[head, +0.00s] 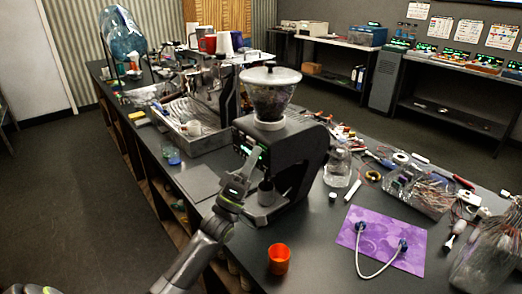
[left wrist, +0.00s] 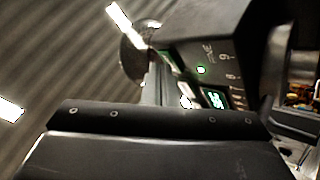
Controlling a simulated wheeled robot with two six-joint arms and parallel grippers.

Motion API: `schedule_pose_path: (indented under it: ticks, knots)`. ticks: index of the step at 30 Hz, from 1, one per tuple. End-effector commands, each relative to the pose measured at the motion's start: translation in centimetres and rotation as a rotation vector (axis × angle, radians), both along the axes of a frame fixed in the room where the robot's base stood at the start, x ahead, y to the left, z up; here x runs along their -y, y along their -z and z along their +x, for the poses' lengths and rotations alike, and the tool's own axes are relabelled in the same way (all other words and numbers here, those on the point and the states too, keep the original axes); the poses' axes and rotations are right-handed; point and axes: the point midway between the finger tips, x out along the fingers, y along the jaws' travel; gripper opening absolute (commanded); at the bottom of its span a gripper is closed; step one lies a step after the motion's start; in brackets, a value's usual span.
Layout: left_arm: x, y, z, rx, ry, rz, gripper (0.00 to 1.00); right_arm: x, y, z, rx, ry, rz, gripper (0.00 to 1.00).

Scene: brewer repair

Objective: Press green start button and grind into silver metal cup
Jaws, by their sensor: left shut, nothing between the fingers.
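The black coffee grinder (head: 302,158) stands on the dark counter with a clear hopper (head: 270,92) of beans on top. Green-lit controls show on its front. In the left wrist view, the grinder's dark face fills the upper right, with a small round green light (left wrist: 201,70) and a lit green display (left wrist: 215,99). A grey metal cup (head: 266,193) stands upright at the grinder's base, under the front overhang. My left gripper (head: 246,160) is shut and empty, close against the grinder's front beside the lit controls. I cannot tell whether it touches a button. My right gripper is not in view.
An orange cup (head: 278,259) stands on the counter nearer me. A purple mat (head: 384,239) with a cable lies to the right. A glass jar (head: 337,168) and loose tools are right of the grinder. An espresso machine (head: 215,95) stands behind it.

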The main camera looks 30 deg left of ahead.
Motion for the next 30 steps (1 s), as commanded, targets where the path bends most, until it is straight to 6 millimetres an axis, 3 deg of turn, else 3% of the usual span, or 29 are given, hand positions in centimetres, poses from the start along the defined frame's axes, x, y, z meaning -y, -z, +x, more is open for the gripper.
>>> schedule_pose_path:
  ticks: [30]
  knots:
    - [-0.6, 0.0, -1.6, 0.0, 0.0, 0.0, 0.0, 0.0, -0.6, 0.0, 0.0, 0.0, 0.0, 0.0]
